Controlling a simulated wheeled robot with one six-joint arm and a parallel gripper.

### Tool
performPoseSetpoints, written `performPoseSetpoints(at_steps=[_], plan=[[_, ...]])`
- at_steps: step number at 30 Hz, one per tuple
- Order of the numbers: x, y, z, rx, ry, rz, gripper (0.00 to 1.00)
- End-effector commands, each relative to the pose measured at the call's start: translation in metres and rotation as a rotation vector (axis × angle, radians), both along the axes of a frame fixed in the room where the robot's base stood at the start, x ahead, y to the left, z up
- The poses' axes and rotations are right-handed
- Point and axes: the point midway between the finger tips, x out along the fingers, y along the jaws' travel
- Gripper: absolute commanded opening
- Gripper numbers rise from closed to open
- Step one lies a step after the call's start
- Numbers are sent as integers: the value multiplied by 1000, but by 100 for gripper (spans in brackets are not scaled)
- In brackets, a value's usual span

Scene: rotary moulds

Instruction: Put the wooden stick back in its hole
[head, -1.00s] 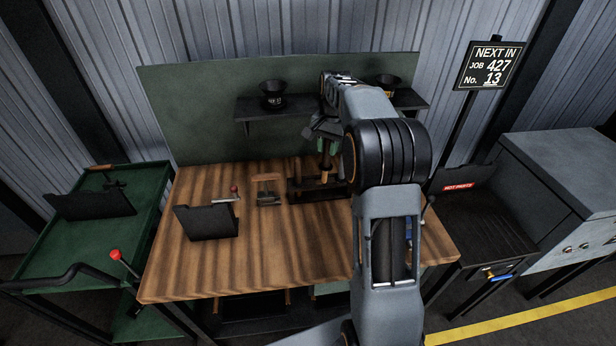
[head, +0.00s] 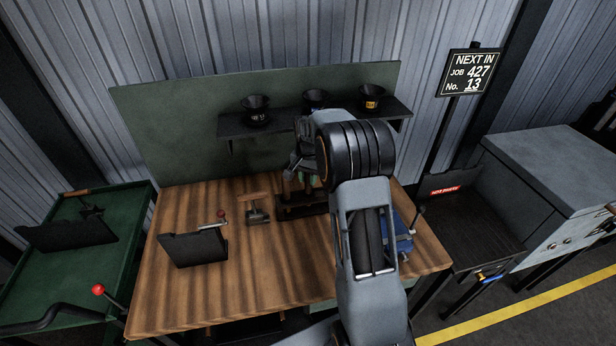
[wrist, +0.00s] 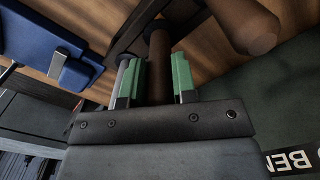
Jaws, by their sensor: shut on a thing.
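My gripper (wrist: 157,80) has green fingertips and is shut on a brown wooden stick (wrist: 158,55), which runs between them in the wrist view. In the head view my gripper (head: 300,177) is just above a dark rack (head: 290,211) towards the back of the wooden bench. The rack's dark bar also shows beside the held stick in the wrist view (wrist: 137,24). A second, thicker brown stick or handle (wrist: 247,24) stands right of it. My arm hides part of the rack in the head view. I cannot tell whether the stick's end is in a hole.
A small wooden-handled tool (head: 256,208) and a dark plate with a red-knobbed lever (head: 194,248) stand left of the rack. A blue object (head: 396,238) is right of my arm. Black cups (head: 256,110) sit on the back shelf. The bench's front left (head: 190,300) is clear.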

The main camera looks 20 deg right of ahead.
Motion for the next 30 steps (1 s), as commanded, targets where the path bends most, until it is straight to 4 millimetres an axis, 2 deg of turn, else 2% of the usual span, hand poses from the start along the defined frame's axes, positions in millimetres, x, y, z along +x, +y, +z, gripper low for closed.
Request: performPoseSetpoints(at_steps=[17, 18, 25, 30], plan=[[0, -1, -13, 0, 0, -2, 2], [0, -1, -12, 1, -1, -2, 28], [0, -1, -11, 0, 0, -2, 50], [0, -1, -11, 0, 0, -2, 51]])
